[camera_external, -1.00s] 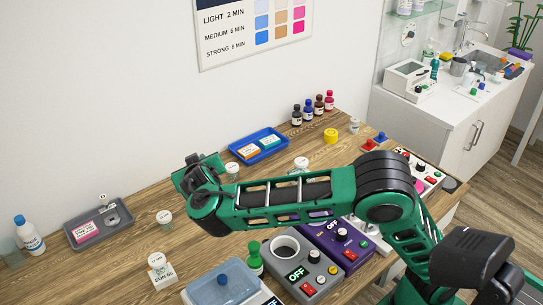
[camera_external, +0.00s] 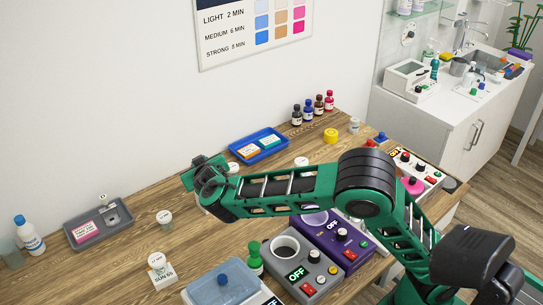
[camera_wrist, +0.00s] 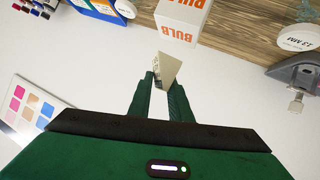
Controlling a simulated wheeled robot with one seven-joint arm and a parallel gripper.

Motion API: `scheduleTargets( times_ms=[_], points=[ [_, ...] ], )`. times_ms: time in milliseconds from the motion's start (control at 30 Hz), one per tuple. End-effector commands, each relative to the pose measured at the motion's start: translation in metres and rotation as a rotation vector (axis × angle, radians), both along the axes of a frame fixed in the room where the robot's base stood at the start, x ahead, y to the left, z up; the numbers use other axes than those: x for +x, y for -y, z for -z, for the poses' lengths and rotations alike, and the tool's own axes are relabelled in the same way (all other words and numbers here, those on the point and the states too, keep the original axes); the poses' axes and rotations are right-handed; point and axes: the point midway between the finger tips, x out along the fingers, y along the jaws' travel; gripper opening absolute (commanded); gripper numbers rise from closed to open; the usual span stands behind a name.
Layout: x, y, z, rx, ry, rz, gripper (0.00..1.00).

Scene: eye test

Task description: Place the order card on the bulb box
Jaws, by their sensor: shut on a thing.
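In the wrist view my gripper (camera_wrist: 162,82) is shut on a small pale beige card, taken as the order card (camera_wrist: 168,68), which sticks out past the fingertips at a tilt. The white bulb box (camera_wrist: 176,37), with orange BULB lettering, stands on the wooden table just beyond the card. The card and the box look apart in this view, but the depth between them is hard to tell. In the external view my gripper (camera_external: 205,172) is over the back of the table near the wall. I cannot make out the card or the bulb box there.
A blue tray (camera_external: 239,158) with small boxes, several bottles (camera_external: 308,112) and a yellow lid (camera_external: 330,135) are at the back. A grey tray (camera_external: 72,240) and a white jar (camera_external: 165,218) stand at left. Grey and purple machines (camera_external: 300,283) fill the front.

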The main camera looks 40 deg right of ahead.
Motion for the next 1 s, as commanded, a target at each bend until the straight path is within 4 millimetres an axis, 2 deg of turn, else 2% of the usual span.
scheduleTargets(
  times_ms=[167,400,700,733,800,1000],
  points=[
    [0.002,0.001,0.009,0.0,0.0,-0.001,0.0],
    [0.002,0.002,0.039,-0.001,0.001,-0.001,0.0],
    [0.002,0.001,0.042,0.001,0.001,-0.001,0.0],
    [0.001,0.001,0.042,0.001,0.001,-0.001,0.22],
    [0.001,0.001,0.042,0.001,0.001,-0.001,0.37],
    [0.001,0.001,0.042,0.001,0.001,-0.001,0.37]
  ],
)
